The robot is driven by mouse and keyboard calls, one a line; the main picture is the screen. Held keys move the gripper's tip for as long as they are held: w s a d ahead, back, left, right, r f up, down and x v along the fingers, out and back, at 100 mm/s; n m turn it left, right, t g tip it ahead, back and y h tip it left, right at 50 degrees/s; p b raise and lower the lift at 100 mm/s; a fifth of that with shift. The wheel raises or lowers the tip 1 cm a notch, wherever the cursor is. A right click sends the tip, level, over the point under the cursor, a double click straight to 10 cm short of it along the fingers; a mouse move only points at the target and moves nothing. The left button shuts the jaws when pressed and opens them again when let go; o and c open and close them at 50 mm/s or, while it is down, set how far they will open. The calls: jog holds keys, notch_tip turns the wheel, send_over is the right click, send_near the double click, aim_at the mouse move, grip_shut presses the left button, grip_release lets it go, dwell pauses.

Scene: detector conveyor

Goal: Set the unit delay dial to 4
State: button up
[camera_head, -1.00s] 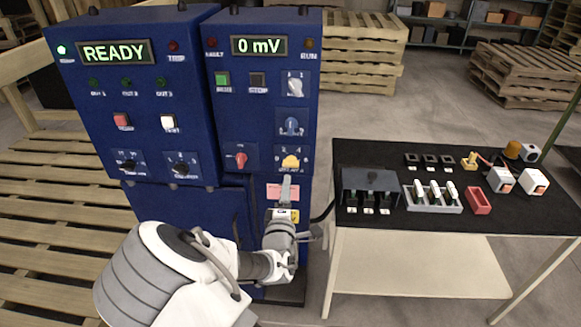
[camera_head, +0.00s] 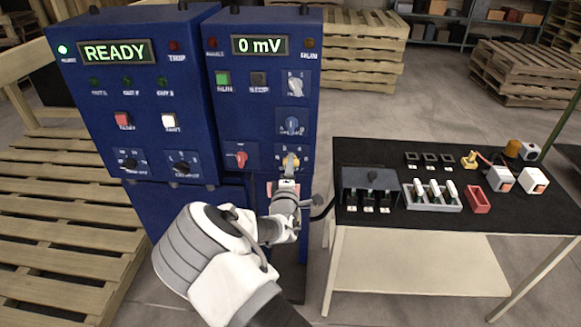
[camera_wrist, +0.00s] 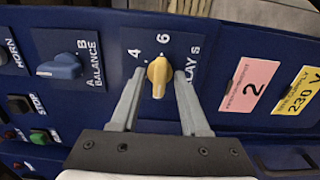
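The unit delay dial is a small yellow knob (camera_wrist: 158,76) on the blue panel, labelled "DELAY s". In the wrist view a "4" and a "6" show near it. Its grip runs roughly up and down there; I cannot tell which number it points to. My gripper (camera_wrist: 160,80) has its two fingers spread, one on each side of the knob, with small gaps between. In the head view my gripper (camera_head: 288,180) is at the dial (camera_head: 290,161), low on the right-hand cabinet, and partly covers it.
A blue BALANCE dial (camera_wrist: 60,67) sits beside it; in the head view it is just above (camera_head: 291,125). A red knob (camera_head: 241,157) is to the left. A black-topped table (camera_head: 400,225) with parts stands close at the right. The displays read READY and 0 mV.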

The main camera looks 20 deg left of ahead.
grip_shut()
jog(key=shift+f+m+b, duration=0.1)
jog(key=shift+m+b, duration=0.2)
jog(key=shift+b, duration=0.25)
jog(key=shift+m+b, duration=11.6)
jog(key=shift+b, duration=1.3)
jog(key=shift+r, duration=0.2)
